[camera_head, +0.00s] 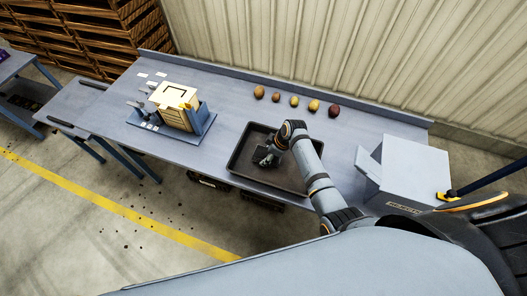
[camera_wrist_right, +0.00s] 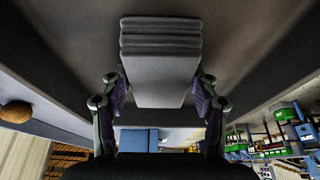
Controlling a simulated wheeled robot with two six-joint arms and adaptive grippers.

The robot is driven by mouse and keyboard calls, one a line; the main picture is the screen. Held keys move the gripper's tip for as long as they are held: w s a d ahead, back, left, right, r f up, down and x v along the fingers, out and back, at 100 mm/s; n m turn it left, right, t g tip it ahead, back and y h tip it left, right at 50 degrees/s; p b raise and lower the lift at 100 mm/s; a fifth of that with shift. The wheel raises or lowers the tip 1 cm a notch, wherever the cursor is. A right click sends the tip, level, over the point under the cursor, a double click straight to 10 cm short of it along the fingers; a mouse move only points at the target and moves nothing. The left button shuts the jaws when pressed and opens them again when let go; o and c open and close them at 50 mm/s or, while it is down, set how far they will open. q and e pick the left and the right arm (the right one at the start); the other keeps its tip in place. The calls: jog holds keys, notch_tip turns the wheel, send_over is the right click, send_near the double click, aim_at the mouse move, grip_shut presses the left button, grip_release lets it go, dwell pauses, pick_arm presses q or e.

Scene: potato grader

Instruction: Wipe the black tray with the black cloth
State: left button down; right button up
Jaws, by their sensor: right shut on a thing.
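The black tray (camera_head: 243,168) lies on the grey workbench, a shallow rectangle with raised rims. In the right wrist view its dark inner surface (camera_wrist_right: 60,45) fills the upper part. My right gripper (camera_head: 266,157) is inside the tray's outline, towards its upper middle. In the wrist view the right gripper (camera_wrist_right: 160,97) is shut on the folded cloth (camera_wrist_right: 160,55), which looks grey in this light and shows several stacked layers. The cloth is close to the tray's surface; I cannot tell whether it touches. In the head view the cloth is hard to make out beneath the gripper. My left gripper is not in view.
Several potatoes (camera_head: 294,102) lie in a row behind the tray. A yellow crate (camera_head: 173,97) on a blue stand is to the left. A grey box-shaped unit (camera_head: 413,170) stands right of the tray. A corrugated wall (camera_head: 350,50) rises behind the bench (camera_head: 215,110).

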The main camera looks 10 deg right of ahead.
jog(key=shift+s+d, duration=0.45)
jog(key=shift+d, duration=0.05)
jog(key=shift+s+d+f, duration=0.15)
jog(key=shift+s+d, duration=0.05)
jog(key=shift+d, duration=0.05)
notch_tip(320, 180, up, 3)
jog(key=p, duration=0.4)
jog(key=shift+w+r, duration=0.15)
jog(key=shift+r, duration=0.05)
notch_tip(320, 180, up, 2)
jog(key=shift+r, duration=0.35)
